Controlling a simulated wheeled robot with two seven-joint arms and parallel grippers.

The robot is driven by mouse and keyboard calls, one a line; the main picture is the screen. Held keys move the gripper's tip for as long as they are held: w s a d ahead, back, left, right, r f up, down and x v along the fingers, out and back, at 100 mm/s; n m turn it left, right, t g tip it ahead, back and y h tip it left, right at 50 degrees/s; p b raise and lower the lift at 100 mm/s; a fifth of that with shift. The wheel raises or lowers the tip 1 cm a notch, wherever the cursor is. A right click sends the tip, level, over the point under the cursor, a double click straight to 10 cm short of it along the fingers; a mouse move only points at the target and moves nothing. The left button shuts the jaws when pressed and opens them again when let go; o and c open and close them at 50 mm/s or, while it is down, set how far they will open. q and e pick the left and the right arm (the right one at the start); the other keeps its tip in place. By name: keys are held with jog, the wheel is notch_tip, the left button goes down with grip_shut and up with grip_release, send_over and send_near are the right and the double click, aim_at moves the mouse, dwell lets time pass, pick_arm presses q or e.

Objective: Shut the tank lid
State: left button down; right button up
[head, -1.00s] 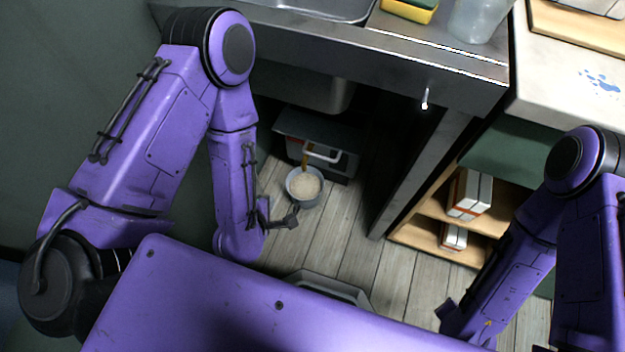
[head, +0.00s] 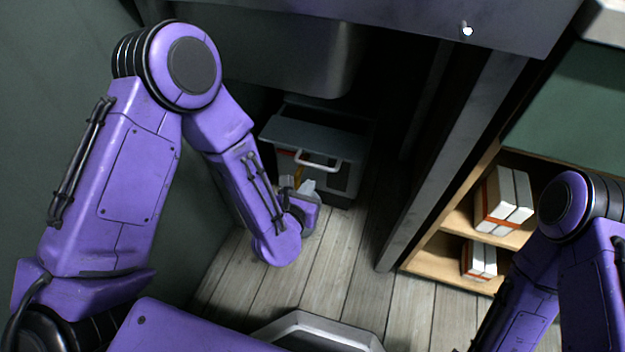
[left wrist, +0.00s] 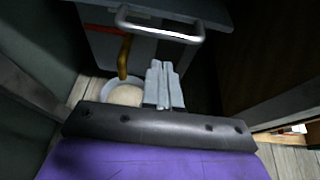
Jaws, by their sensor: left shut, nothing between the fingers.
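The tank (head: 345,180) is a dark grey box on the floor under the sink, with a flat grey lid (head: 312,132) on top. A pale handle (head: 318,162) shows at its front. I cannot tell whether the lid is fully down. My right gripper is out of view.
A bowl of pale contents (left wrist: 125,95) sits beneath a brown spout (left wrist: 124,55), beside my left fingers; my arm hides it in the head view. A cabinet post (head: 445,160) stands to the right, then a shelf with white boxes (head: 503,195). Floor (head: 345,245) before the tank is clear.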

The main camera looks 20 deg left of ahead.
aim_at(323, 150)
pick_arm(q)
jog(key=shift+w+r, duration=0.2)
jog(key=shift+w, duration=0.7)
jog(key=shift+w+r, duration=0.2)
jog(key=shift+w, duration=0.65)
jog(key=w, duration=0.8)
jog(key=shift+d, duration=0.15)
jog(key=shift+w+r, duration=0.15)
